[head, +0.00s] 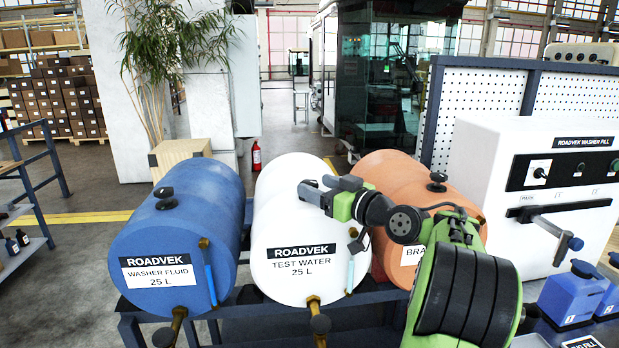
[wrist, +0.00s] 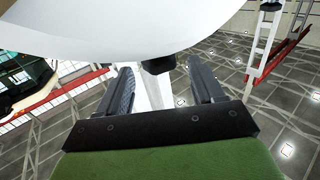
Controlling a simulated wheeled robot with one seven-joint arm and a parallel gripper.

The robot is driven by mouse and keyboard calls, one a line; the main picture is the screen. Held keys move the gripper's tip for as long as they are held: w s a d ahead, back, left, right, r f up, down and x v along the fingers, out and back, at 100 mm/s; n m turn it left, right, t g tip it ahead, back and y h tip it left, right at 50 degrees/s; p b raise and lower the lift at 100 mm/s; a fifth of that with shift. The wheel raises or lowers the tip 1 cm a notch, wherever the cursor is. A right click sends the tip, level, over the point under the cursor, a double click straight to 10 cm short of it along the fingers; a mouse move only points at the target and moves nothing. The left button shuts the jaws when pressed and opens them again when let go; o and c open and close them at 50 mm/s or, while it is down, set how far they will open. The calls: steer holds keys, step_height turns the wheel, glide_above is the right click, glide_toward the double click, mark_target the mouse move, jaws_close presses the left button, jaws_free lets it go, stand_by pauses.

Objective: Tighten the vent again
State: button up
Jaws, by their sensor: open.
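A white drum (head: 285,235) labelled TEST WATER lies on its side between a blue and an orange drum. My gripper (head: 312,190) is at the top of the white drum, reaching in from the right. In the wrist view my gripper (wrist: 160,68) is open, with one finger on each side of a small black piece (wrist: 158,65) at the drum's white edge. This may be the white drum's vent, but I cannot tell for certain; in the head view that spot is covered by my gripper. I cannot tell whether the fingers touch it.
The blue drum (head: 185,235) has a black vent cap (head: 166,197) on top; the orange drum (head: 385,168) has one too (head: 437,180). Brass taps and sight tubes stick out at the drum fronts. A white cabinet (head: 535,190) with a lever stands at the right, blue containers (head: 572,297) below.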

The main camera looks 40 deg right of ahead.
mark_target(316, 186)
steer(key=w, duration=0.3)
steer(key=shift+w+p, duration=0.3)
steer(key=shift+w, duration=0.05)
steer(key=shift+c, duration=0.2)
steer(key=c, duration=0.9)
